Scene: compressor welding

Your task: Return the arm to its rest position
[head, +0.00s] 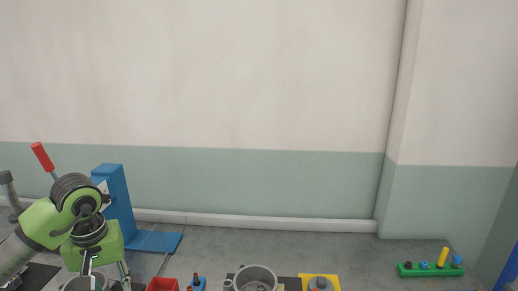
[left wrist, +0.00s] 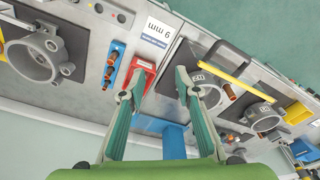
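My left gripper (head: 106,276) is at the lower left of the head view, over the near part of the bench, on its green wrist. Its fingers point down, and the lower frame edge cuts off what is below them. In the left wrist view the two fingers of the left gripper (left wrist: 154,86) stand well apart with nothing held between them. A red holder (left wrist: 141,72) shows beside the left finger's tip; I cannot tell the height gap. My right arm and gripper are not in view.
A blue stand (head: 116,203) rises behind the left arm. Along the front are a red box (head: 163,285), a blue holder (head: 198,284), a grey ring housing (head: 255,276) and a yellow block (head: 320,279). A green tray (head: 415,271) stands far right.

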